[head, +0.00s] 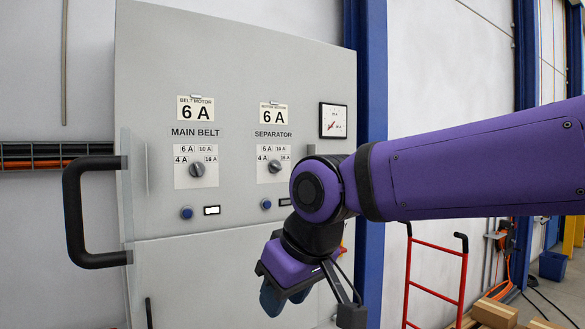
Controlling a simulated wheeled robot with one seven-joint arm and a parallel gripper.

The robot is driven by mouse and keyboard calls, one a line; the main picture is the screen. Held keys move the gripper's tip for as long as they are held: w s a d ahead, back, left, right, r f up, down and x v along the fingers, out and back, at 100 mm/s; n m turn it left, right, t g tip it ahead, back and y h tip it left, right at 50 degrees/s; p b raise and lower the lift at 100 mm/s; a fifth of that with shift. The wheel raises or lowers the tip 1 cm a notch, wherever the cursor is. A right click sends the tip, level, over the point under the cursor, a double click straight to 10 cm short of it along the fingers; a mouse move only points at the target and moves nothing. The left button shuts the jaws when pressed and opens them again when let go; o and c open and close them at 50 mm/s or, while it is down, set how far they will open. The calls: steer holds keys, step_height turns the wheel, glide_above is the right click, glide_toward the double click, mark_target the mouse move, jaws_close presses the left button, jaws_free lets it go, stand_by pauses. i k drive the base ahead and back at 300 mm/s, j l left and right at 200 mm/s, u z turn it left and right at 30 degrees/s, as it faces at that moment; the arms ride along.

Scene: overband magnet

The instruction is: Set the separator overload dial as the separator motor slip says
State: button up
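The separator motor slip (273,115) is a white card on the grey cabinet and reads 6 A. The separator overload dial (274,167) is a dark round knob under the SEPARATOR label, on a white plate marked 4 A, 6 A, 10 A and 16 A. Its pointer is too small to read. My gripper (272,300) hangs below the dial, in front of the lower cabinet, apart from the dial. It points downward, and whether its fingers are open or shut does not show. My arm's purple wrist is just right of the dial.
The main belt dial (197,169) is at left, under a belt motor slip (196,109) also reading 6 A. Blue buttons (187,213) sit below the dials. A gauge (333,121) is at upper right. A large black handle (75,212) juts out at left. A red hand truck (436,245) stands at right.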

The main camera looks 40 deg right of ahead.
mark_target(274, 166)
steer(key=i+l+z, duration=0.2)
steer(key=l, duration=0.35)
steer(key=i+l+z, duration=0.2)
steer(key=i+l, duration=0.25)
steer(key=k+j, duration=0.25)
steer(key=j, duration=0.2)
steer(key=k+j, duration=0.25)
steer(key=j, duration=0.25)
steer(key=k+j+z, duration=0.1)
steer(key=k+j, duration=0.15)
steer(key=j, duration=0.2)
